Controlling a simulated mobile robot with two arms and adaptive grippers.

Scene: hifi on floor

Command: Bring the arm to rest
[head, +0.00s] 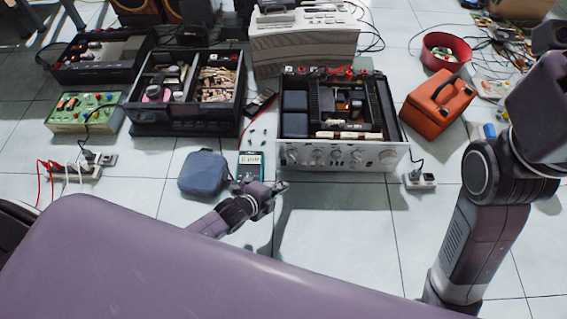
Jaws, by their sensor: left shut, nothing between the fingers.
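My left gripper (262,190) shows in the head view over the floor, below the middle of the picture. It is shut and empty. It sits just in front of a small blue meter with a display (251,165) and to the right of a blue-grey pouch (203,173). I cannot tell whether it touches the meter. My right arm stands bent at the right side of the picture; its gripper is out of the frame.
An opened hi-fi unit (342,157) stands right of the left gripper. Black trays of parts (187,129), a green circuit box (84,113), an orange case (437,104) and a red bowl (446,50) stand around it. Power strips (420,181) and cables lie about. The near tiled floor is clear.

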